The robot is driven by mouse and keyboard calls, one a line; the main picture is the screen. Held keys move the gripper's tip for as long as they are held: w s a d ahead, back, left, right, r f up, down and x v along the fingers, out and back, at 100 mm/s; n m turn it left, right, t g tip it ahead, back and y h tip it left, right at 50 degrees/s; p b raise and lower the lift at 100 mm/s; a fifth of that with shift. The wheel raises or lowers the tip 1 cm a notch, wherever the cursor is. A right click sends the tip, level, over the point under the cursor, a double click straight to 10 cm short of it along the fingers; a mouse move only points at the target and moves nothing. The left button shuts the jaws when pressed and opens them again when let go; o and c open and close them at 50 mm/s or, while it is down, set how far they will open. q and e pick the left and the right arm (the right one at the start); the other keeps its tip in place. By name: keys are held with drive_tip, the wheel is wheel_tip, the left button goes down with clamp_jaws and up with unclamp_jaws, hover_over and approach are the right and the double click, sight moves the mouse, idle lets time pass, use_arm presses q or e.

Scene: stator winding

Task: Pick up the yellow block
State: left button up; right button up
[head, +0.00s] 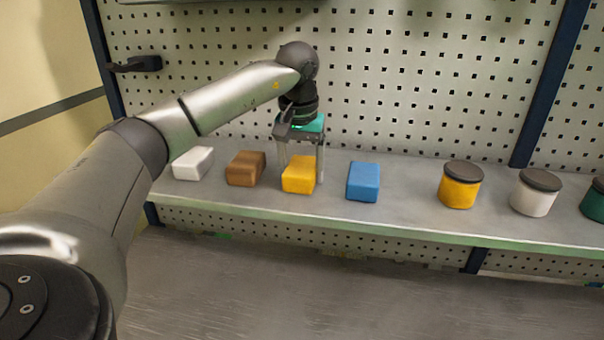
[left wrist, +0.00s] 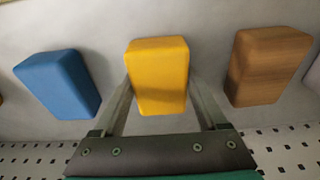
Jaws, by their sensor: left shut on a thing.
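The yellow block (head: 299,175) is on the grey shelf, between the brown block and the blue block. My left gripper (head: 301,180) reaches down over it from above, with one finger on each side. In the left wrist view the yellow block (left wrist: 158,75) lies between the two fingers (left wrist: 160,100), which are shut on it. In the head view the block looks level with its neighbours; I cannot tell whether it is touching the shelf. My right gripper is not in view.
A brown block (head: 246,169) and a white block (head: 193,163) sit to the left on the shelf (head: 405,205). A blue block (head: 363,182) is close on the right. Yellow (head: 460,186), white (head: 534,194) and green (head: 596,201) lidded jars stand further right. A perforated panel (head: 420,80) rises behind.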

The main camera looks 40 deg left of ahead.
use_arm(q)
drive_tip(key=shift+d+f, duration=0.1)
drive_tip(key=shift+c, duration=1.4)
